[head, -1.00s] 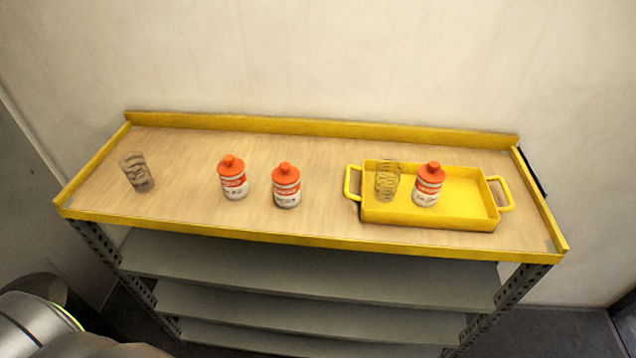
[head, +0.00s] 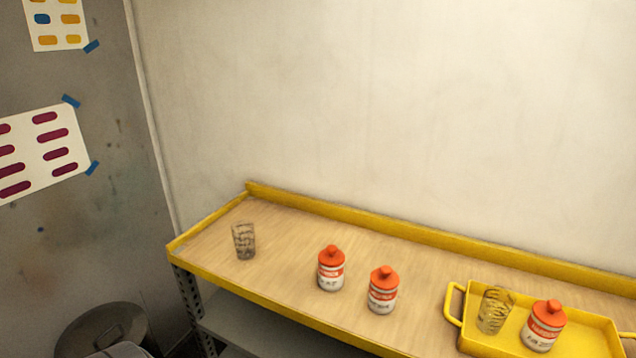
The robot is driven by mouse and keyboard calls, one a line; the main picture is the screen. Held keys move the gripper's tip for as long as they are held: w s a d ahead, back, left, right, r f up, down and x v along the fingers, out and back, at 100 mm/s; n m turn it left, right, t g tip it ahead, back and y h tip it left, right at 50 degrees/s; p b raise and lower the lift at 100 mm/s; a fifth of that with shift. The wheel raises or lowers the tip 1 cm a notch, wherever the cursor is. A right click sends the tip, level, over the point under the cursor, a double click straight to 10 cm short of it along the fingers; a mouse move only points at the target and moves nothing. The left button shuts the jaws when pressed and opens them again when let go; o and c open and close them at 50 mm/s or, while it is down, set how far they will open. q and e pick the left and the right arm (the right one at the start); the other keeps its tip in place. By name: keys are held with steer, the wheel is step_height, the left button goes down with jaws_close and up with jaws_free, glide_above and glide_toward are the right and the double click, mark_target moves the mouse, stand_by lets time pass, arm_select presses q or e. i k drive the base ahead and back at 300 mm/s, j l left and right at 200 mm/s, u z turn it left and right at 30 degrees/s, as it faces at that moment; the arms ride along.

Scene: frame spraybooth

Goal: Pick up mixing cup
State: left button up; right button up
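A clear mixing cup (head: 244,241) with dark markings stands upright on the left part of the wooden shelf top. A second clear cup (head: 495,311) stands in the yellow tray (head: 453,304) at the right, beside a bottle. Neither of my grippers shows in the head view.
Two white bottles with orange caps, one (head: 331,269) and another (head: 383,290), stand mid-shelf. A third bottle (head: 544,326) is in the tray. A raised yellow edge (head: 420,236) borders the shelf top. A lidded bin (head: 101,331) stands on the floor at left.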

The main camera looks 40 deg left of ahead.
mark_target(244, 240)
steer(key=u, duration=1.8)
